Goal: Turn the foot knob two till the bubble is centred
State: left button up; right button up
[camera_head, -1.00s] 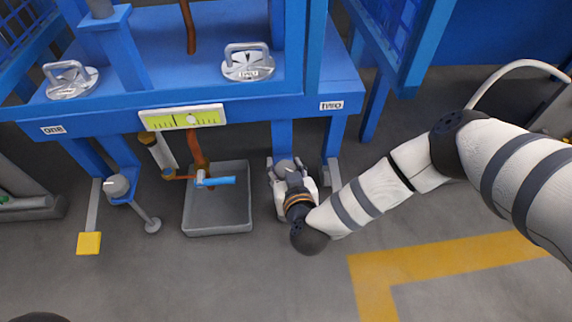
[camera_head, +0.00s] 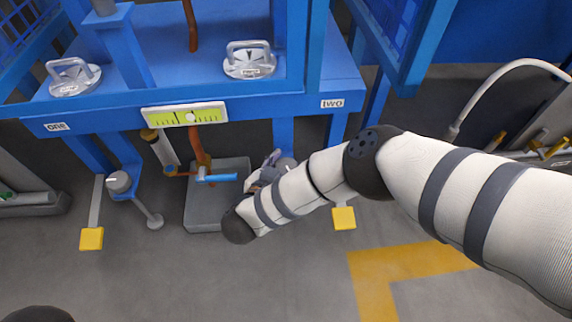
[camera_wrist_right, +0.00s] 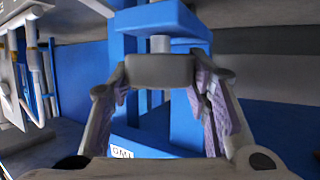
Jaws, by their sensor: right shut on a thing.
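The level (camera_head: 212,114) is a yellow-green vial on the front beam; its white bubble (camera_head: 190,116) appears slightly right of the vial's middle. Foot knob two is a grey knob low under the label "two" (camera_head: 332,103); it shows between my fingers in the right wrist view (camera_wrist_right: 160,70). My right gripper (camera_head: 275,165) is shut on it, with the forearm slanting in from the right. The arm hides part of the gripper in the head view. Foot knob one (camera_head: 119,182) stands at the left under the label "one" (camera_head: 57,127). My left gripper is not in view.
Two handled lids (camera_head: 75,78) (camera_head: 249,62) sit on the blue frame. Open floor lies in front.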

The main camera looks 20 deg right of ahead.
dwell(0.5)
jog(key=o, duration=1.2)
jog(key=shift+a, duration=0.1)
jog(key=v, duration=1.2)
